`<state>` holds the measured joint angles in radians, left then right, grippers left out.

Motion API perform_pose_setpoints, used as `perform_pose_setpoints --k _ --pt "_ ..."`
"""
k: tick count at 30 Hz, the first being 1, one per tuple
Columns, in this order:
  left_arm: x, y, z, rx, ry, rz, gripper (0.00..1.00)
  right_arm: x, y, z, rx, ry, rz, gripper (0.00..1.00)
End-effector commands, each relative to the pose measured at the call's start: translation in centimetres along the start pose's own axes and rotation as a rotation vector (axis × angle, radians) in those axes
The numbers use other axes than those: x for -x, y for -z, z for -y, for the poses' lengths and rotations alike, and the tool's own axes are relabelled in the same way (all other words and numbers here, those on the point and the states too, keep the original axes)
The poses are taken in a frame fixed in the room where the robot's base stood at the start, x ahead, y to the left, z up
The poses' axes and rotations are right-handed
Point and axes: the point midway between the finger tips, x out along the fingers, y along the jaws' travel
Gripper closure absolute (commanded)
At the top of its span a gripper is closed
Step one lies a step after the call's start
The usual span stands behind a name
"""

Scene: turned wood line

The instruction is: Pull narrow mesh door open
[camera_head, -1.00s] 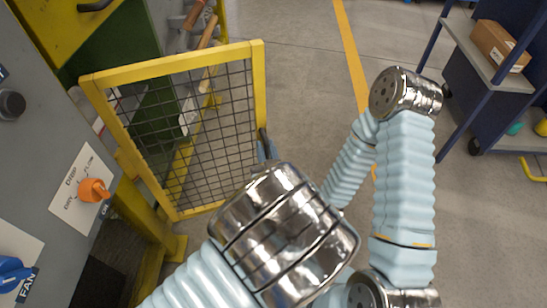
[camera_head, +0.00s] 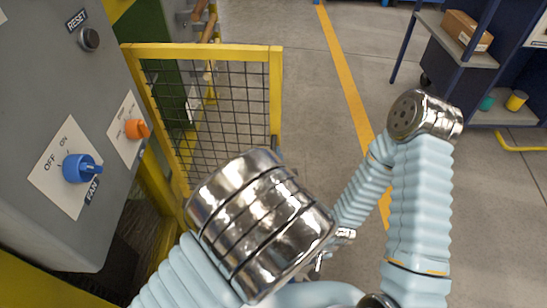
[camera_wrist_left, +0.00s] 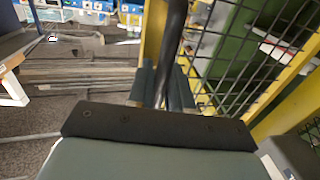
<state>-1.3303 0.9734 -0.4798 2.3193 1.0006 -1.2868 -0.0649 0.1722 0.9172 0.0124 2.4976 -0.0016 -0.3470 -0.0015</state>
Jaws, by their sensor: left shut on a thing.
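The narrow mesh door (camera_head: 277,95) has a yellow frame and dark wire mesh. It stands out from the grey panel's far side in the head view, its lower part hidden by my left wrist. How far it is open is hard to tell. In the left wrist view its upright dark handle (camera_wrist_left: 175,45) runs beside the yellow frame edge (camera_wrist_left: 152,35). My left gripper (camera_wrist_left: 163,88) is shut around this handle; in the head view my chrome wrist mostly covers the gripper. My right arm reaches down at the right; its hand is mostly hidden behind my left arm.
A grey control panel (camera_head: 45,120) with a blue FAN knob (camera_head: 80,167), an orange knob (camera_head: 136,129) and a black RESET button (camera_head: 89,39) is close at left. A blue shelf cart (camera_head: 455,55) with a cardboard box (camera_head: 467,30) stands back right. Floor beyond the door is clear.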

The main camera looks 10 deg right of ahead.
Motion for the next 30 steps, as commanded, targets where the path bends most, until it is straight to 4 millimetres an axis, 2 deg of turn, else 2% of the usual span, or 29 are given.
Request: perform_pose_setpoints --k 8,9,12,20,23,26,30 --pt "0.1 0.1 -0.3 0.003 -0.007 0.0 1.0 0.0 0.0 0.0 0.0 0.0 0.0 0.31" --pt "0.1 0.0 -0.3 0.003 -0.007 0.0 0.78 0.0 0.0 0.0 0.0 0.0 0.0 0.31" --pt "0.1 0.0 -0.2 0.002 -0.006 0.0 0.65 0.0 0.0 0.0 0.0 0.0 0.0 0.31" --pt "0.1 0.0 -0.1 0.001 -0.003 0.0 0.65 0.0 0.0 0.0 0.0 0.0 0.0 0.31" --pt "0.7 0.0 -0.2 0.001 -0.004 0.001 0.65 0.1 0.0 0.0 0.0 0.0 0.0 0.31" --pt "2.2 0.1 -0.2 0.001 -0.006 0.002 0.65 0.2 0.0 0.1 0.0 0.0 0.001 0.31" --pt "5.6 0.1 -0.2 0.0 -0.007 0.001 0.65 0.5 0.0 0.2 0.0 0.0 0.001 0.31"
